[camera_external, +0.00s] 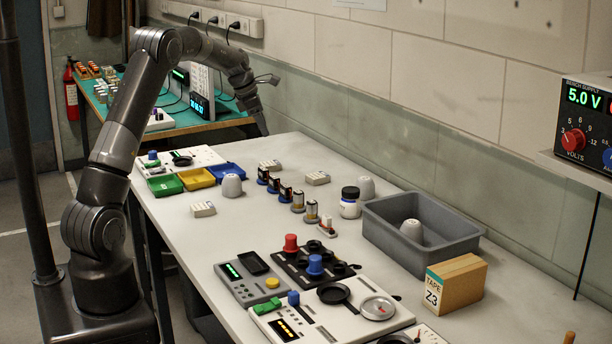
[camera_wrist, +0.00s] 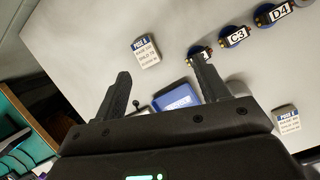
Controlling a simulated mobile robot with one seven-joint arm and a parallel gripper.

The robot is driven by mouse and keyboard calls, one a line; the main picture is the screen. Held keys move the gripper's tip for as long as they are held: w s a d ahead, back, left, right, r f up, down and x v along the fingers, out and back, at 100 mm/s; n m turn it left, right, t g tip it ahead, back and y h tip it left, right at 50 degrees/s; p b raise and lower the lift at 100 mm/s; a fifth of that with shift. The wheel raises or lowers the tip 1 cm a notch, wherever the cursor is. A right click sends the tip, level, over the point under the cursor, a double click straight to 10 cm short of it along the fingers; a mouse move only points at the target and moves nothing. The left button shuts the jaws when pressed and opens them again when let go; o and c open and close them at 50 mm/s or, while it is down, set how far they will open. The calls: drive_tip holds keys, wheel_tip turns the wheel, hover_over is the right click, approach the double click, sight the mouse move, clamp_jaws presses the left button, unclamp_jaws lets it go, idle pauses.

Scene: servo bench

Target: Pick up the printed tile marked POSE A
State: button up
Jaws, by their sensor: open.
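Two small white printed tiles with blue headers show in the wrist view: one near the top (camera_wrist: 146,50), ahead of my left finger, and one at the lower right (camera_wrist: 286,119). Each header reads POSE, but its letter is too small to read surely. The external view shows three pale tiles: at the back (camera_external: 270,164), right of the servo row (camera_external: 317,178) and at the front left (camera_external: 203,209). I cannot tell which is POSE A. My gripper (camera_wrist: 160,87) is open and empty, apart from both tiles. In the external view it hangs low near the table's far end (camera_external: 264,131).
A blue tray (camera_wrist: 178,98) shows between my fingers. Servos with labels such as C3 (camera_wrist: 235,37) stand in a row to the right. A grey bin (camera_external: 420,225), a white jar (camera_external: 350,203) and control panels (camera_external: 335,310) occupy the nearer table.

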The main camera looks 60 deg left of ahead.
sight(270, 163)
drive_tip(key=w+a+f+n, duration=0.1)
drive_tip(key=f, duration=0.3)
drive_tip(key=w+a+f+n, duration=0.1)
drive_tip(key=a+f, duration=0.1)
drive_tip(key=f, duration=0.3)
drive_tip(key=w+a+f, duration=0.1)
drive_tip(key=w+f, duration=0.1)
drive_tip(key=f, duration=0.3)
drive_tip(key=shift+a+n, duration=0.15)
drive_tip(key=shift+n, duration=0.25)
drive_tip(key=c, duration=1.1)
drive_tip(key=shift+o, duration=0.2)
drive_tip(key=shift+r, duration=0.1)
